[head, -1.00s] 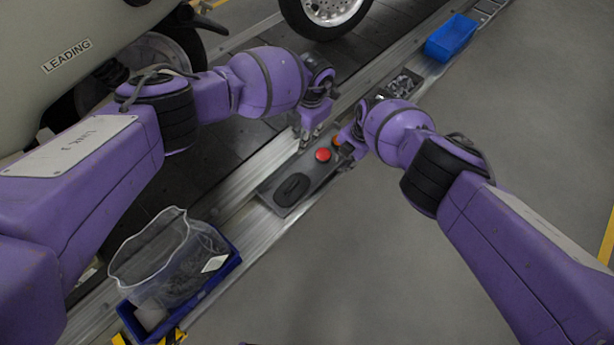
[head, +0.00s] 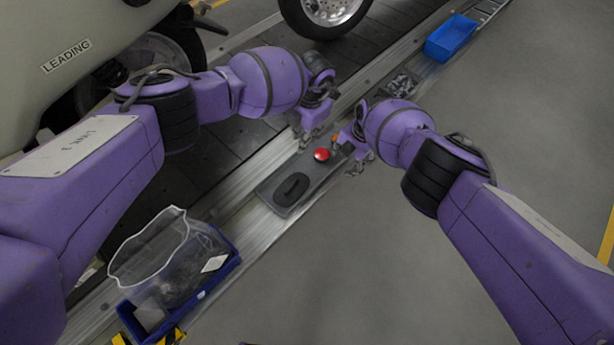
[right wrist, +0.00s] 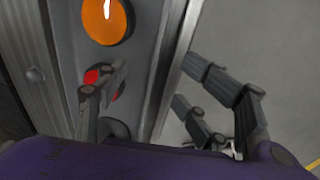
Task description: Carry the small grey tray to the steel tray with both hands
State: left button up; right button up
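A small grey tray (head: 312,182) lies along the metal edge of the conveyor in the head view. It bears a red round piece (head: 321,154), a black oval piece (head: 291,188) and an orange piece (head: 335,139). My left gripper (head: 308,137) points down at the tray's far side; whether its fingers touch it is unclear. My right gripper (head: 354,163) is at the near right side. In the right wrist view its fingers are spread, one over the tray near the red piece (right wrist: 100,78), one outside over the floor. A metal tray (head: 401,84) with shiny parts, perhaps the steel tray, lies beyond.
A blue bin (head: 451,38) stands farther along the conveyor edge. Another blue bin (head: 222,269) with a clear bag (head: 155,258) is at the lower left. A car body (head: 60,45) and a wheel (head: 325,8) are on the slats. The grey floor at right is clear.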

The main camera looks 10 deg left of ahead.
jog(key=shift+a+r, duration=0.1)
jog(key=shift+r, duration=0.05)
jog(key=shift+w+r, duration=0.1)
jog(key=shift+r, duration=0.35)
jog(key=shift+s+d+r, duration=0.2)
jog(key=shift+d+r, duration=0.05)
jog(key=shift+r, duration=0.3)
notch_tip(320, 180, up, 10)
jog(key=d, duration=0.1)
jog(key=shift+s+d+f, duration=0.25)
jog(key=shift+s+d, duration=0.15)
